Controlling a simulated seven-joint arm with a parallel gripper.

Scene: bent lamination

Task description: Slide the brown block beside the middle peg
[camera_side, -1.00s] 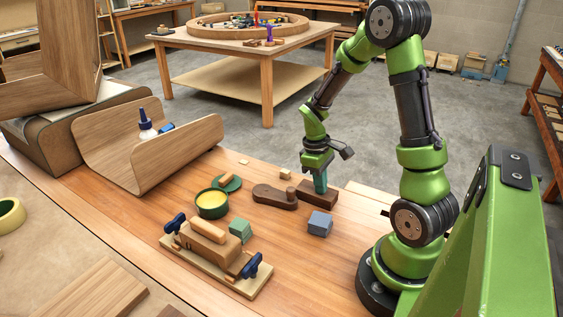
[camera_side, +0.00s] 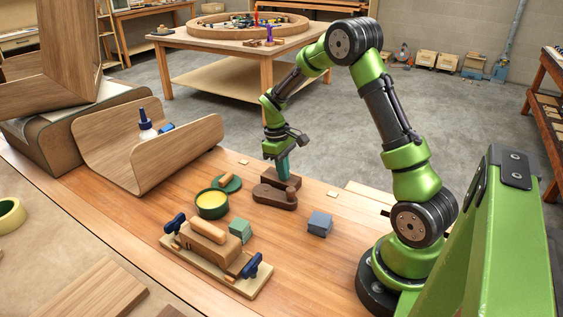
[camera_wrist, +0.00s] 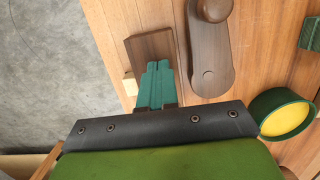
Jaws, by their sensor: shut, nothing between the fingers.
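The brown block (camera_side: 292,182) lies flat on the bench, just behind a darker brown rounded piece (camera_side: 268,195) with a round knob. In the wrist view the block (camera_wrist: 150,46) lies left of that rounded piece (camera_wrist: 209,55), with a narrow strip of bench between them. My gripper (camera_side: 284,174) is shut and empty, pointing down at the block. In the wrist view its teal fingertips (camera_wrist: 158,66) sit together at the block's near edge and hide part of it. I cannot make out for certain which part is the middle peg.
A green pot with yellow contents (camera_side: 212,203) stands left of the rounded piece. A blue-grey block (camera_side: 319,224) is to the right, a green block (camera_side: 240,231) and a clamped wooden form (camera_side: 208,255) in front. A cream block (camera_wrist: 130,84) touches or nearly touches the brown block.

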